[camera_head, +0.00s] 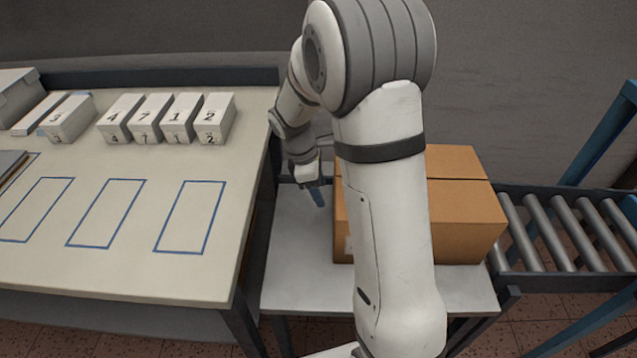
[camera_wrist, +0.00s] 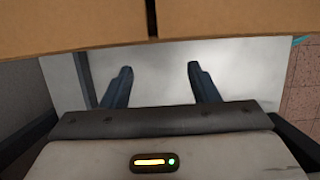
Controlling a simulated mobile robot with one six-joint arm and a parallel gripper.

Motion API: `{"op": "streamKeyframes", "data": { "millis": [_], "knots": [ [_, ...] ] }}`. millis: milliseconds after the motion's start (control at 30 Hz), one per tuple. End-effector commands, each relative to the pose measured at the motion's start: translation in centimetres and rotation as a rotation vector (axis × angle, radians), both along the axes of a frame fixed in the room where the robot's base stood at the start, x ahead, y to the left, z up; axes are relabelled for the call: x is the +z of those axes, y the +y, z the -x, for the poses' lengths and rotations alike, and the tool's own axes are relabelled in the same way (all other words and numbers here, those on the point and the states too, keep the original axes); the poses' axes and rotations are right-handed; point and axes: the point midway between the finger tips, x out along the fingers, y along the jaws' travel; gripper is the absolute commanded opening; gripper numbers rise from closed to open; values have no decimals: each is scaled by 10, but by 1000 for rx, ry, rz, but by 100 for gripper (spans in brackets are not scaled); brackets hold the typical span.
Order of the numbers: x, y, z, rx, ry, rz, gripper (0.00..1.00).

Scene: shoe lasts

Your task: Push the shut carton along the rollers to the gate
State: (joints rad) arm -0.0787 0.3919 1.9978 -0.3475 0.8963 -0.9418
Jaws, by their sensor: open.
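The brown carton (camera_head: 465,205) is shut and stands on the pale low table (camera_head: 290,270), at the left end of the rollers (camera_head: 565,235). My arm hides its middle in the head view. My gripper (camera_head: 318,190) is at the carton's left side, low over the table. In the wrist view the carton (camera_wrist: 230,22) fills the top edge, with a dark seam line. My gripper's two fingers (camera_wrist: 160,85) are apart, with nothing between them but the pale table top. I cannot tell whether they touch the carton. The gate is not clearly seen.
A work table (camera_head: 140,262) with blue outlined rectangles is at the left. Several numbered white boxes (camera_head: 165,118) stand at its back. Blue rails (camera_head: 605,135) flank the rollers at the right. The visible rollers are clear.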

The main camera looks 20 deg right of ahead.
Motion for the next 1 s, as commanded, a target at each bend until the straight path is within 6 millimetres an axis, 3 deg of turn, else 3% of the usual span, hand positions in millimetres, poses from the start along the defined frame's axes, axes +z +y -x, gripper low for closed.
{"op": "streamKeyframes", "data": {
  "millis": [500, 1000],
  "knots": [
    [-2, -2, 0, -2, -1, 0, 55],
    [-2, -30, 10, -3, 1, 0, 55]
  ]
}}
